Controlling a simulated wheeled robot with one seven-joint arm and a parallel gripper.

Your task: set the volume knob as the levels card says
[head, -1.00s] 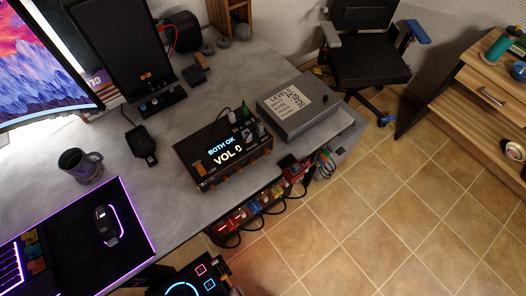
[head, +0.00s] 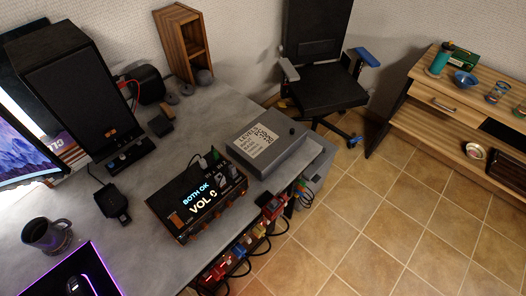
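The audio unit (head: 178,222) is a dark box with wood-toned edges on the grey desk. Its screen (head: 198,200) reads "BOTH OK" and "VOL", followed by a character that looks like 0. Small knobs line its front edge; which one is the volume knob cannot be told. The levels card (head: 256,139) is a white sheet headed "LEVELS" on top of a grey box (head: 290,150). Its lines are too small to read surely. My gripper is not in view.
A black speaker (head: 70,85) stands at the back left. A dark mug (head: 47,236) and a lit mouse pad (head: 98,270) are at the lower left. Colourful pedals (head: 235,252) with cables hang below the desk edge. An office chair (head: 318,90) stands behind; tiled floor (head: 370,220) is clear at right.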

